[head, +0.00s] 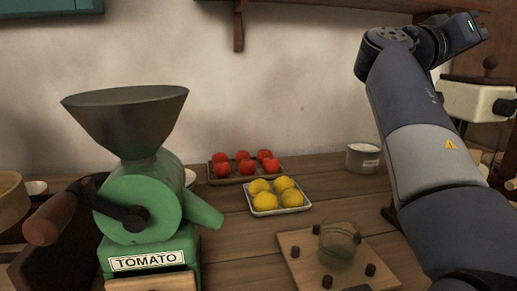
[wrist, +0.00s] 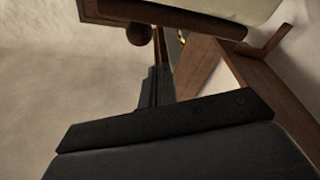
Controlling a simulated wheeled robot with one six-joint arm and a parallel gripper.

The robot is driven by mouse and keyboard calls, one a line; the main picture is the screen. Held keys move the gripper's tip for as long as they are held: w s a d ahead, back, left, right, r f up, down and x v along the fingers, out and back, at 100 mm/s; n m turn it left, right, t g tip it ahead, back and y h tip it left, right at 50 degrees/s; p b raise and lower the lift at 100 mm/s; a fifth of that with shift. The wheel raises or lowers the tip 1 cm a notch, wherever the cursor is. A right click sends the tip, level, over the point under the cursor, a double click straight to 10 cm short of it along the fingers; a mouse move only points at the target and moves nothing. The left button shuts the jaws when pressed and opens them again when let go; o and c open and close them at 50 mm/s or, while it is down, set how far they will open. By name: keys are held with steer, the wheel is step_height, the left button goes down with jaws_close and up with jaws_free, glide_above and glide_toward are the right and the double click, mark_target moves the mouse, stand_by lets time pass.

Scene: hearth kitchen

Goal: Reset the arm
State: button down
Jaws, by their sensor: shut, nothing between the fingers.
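My arm (head: 415,130) rises along the right side of the head view, bent at the top, with its end pointing up and right near the picture's edge. My gripper (wrist: 155,88) shows in the wrist view with its fingers together and nothing between them. It is raised well above the counter and holds nothing. In the head view the fingers cannot be made out.
A green tomato mill (head: 140,205) stands at left. A tray of tomatoes (head: 218,180), a tray of lemons (head: 265,212), a tin (head: 362,158) and a wooden board with a glass jar (head: 340,238) sit on the counter. A cream machine (head: 475,100) stands close behind my arm.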

steer(key=w+n+p, duration=0.1)
steer(key=n+p, duration=0.1)
steer(key=w+r+n+t+p, duration=0.1)
steer(key=p, duration=0.1)
steer(key=shift+a+r+n+y, duration=0.2)
steer(key=shift+n+y, duration=0.1)
steer(key=shift+n, duration=0.1)
steer(key=w+n+p, duration=0.1)
steer(key=p, duration=0.1)
steer(key=w+n+p, duration=0.1)
steer(key=n+p, duration=0.1)
steer(key=shift+a+r+t+y, duration=0.1)
steer(key=shift+r+t+y, duration=0.05)
steer(key=shift+t+y, duration=0.15)
steer(key=w+n+p, duration=0.1)
steer(key=n+p, duration=0.1)
steer(key=p, duration=0.1)
steer(key=w+f+n+y+p, duration=0.1)
steer(key=n+p, duration=0.1)
steer(key=p, duration=0.2)
steer(key=shift+w+a, duration=0.2)
steer(key=shift+w, duration=0.2)
steer(key=shift+n, duration=0.3)
steer(key=shift+s, duration=0.1)
